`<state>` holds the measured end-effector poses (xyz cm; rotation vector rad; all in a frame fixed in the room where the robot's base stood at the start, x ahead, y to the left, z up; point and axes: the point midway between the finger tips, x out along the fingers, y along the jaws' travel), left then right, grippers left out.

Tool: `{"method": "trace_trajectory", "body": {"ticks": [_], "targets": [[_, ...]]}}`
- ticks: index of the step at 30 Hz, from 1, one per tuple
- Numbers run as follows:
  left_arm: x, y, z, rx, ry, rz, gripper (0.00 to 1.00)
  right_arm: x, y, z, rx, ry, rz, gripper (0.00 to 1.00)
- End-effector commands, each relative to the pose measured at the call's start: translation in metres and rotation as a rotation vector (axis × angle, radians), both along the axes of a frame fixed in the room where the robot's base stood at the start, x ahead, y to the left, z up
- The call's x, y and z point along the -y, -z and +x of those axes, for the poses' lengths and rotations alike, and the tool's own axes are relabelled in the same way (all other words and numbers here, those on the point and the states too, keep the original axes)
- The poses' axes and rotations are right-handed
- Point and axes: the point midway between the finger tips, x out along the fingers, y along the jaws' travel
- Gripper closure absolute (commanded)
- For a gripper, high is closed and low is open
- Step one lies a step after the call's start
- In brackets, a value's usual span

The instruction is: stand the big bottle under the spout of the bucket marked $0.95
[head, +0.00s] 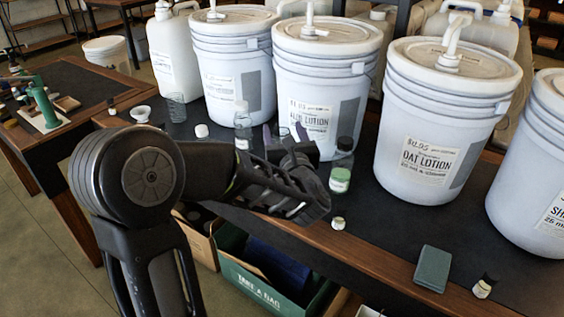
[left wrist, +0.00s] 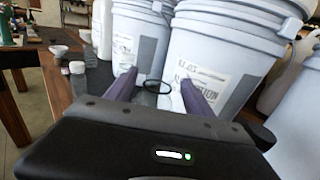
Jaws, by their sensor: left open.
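The bucket marked $0.95, OAT LOTION (head: 430,125), stands right of centre on the dark counter, its pump spout (head: 452,40) on the lid. My left gripper (head: 284,134) is open in front of the $1.15 lotion bucket, left of the $0.95 bucket. A clear glass vessel (head: 283,130) is partly hidden behind its fingers; its dark round rim (left wrist: 158,87) shows between the fingertips in the left wrist view. I cannot tell whether they touch. A clear bottle (head: 242,125) stands left of the gripper, a dark-capped one (head: 343,158) right of it. I cannot tell which is the big bottle. My right gripper is out of view.
The $1.15 bucket (head: 325,75) and other buckets line the counter. Bare counter lies before the $0.95 bucket.

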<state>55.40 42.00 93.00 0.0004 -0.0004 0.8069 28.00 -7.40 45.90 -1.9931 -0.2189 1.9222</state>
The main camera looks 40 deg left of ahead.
Motion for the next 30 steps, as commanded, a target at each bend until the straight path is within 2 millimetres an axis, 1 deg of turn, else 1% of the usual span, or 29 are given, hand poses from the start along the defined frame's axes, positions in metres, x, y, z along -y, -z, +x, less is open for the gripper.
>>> {"method": "trace_trajectory", "body": {"ticks": [1,4,6,9,27,30], "targets": [[-0.007,-0.002,0.004,-0.001,-0.003,0.000,0.38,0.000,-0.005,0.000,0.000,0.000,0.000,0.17],[-0.019,-0.002,0.014,-0.002,-0.003,0.001,0.38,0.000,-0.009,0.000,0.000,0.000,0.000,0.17],[-0.025,-0.002,0.021,-0.001,-0.002,0.000,0.38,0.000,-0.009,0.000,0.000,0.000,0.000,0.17],[-0.030,-0.001,0.026,0.000,-0.001,0.000,0.38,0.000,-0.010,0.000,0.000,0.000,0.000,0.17],[-0.030,-0.001,0.026,0.000,0.000,0.000,0.38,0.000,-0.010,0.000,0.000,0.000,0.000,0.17],[-0.030,-0.001,0.026,0.000,0.000,0.000,0.47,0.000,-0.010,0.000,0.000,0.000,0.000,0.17]]}}
